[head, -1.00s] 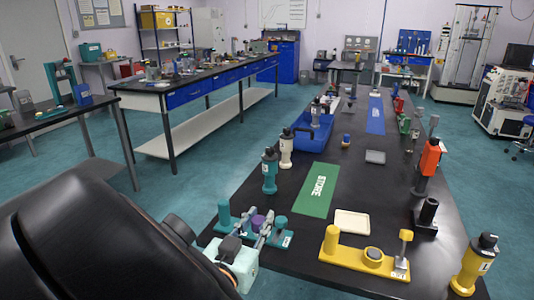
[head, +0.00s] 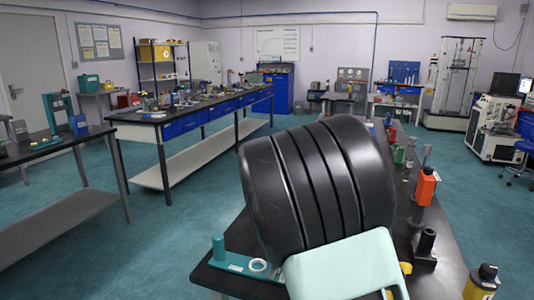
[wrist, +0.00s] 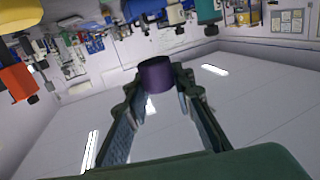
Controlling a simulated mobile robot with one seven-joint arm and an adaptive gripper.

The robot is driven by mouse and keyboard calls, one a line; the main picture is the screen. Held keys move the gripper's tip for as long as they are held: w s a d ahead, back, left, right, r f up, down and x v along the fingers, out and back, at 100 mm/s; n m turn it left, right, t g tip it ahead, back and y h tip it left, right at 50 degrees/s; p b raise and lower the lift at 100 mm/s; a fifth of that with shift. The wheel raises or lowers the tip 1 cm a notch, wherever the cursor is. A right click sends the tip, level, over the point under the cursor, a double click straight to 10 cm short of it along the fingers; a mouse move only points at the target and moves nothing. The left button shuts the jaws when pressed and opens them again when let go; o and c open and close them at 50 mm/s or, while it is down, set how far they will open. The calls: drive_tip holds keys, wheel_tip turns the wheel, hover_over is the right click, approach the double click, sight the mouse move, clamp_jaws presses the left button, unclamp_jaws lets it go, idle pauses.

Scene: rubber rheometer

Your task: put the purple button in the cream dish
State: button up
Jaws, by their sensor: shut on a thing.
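The purple button (wrist: 157,74) shows in the wrist view at the tips of my gripper (wrist: 158,86), whose two fingers are shut on it. The picture there is upside down, with ceiling and lights behind the button, so it is clear of any surface. In the head view my dark arm and pale wrist cover the middle of the near table, and neither the button nor my fingertips can be seen. The cream dish is hidden behind my arm in that view, and I cannot make it out in the wrist view.
A teal fixture (head: 219,250) with a post and white ring stands at the near table's left edge. At right are an orange device (head: 427,187), a black stand (head: 426,243) and a yellow bottle (head: 482,282). A long bench (head: 155,116) runs along the left.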

drive_tip(key=d+r+m+g+h+p, duration=0.1)
drive_tip(key=d+r+m+h+p, duration=0.4)
drive_tip(key=p, duration=0.4)
drive_tip(key=s+a+m+g+h+p, duration=0.2)
drive_tip(key=s+m+g+h+p, duration=0.3)
drive_tip(key=s+h+p, duration=0.45)
drive_tip(key=s+a+f+n+t+y+b, duration=0.2)
drive_tip(key=a+f+n+y+b, duration=0.1)
drive_tip(key=a+b, duration=0.5)
drive_tip(key=s+a+f+n+t+y+b, duration=0.2)
drive_tip(key=a+y+b, duration=0.4)
drive_tip(key=a+b, duration=0.3)
drive_tip(key=shift+s+a+f+n+t+b, duration=0.15)
drive_tip(key=shift+s+f+n+t+b, duration=0.1)
drive_tip(key=shift+f+n+t+b, duration=0.45)
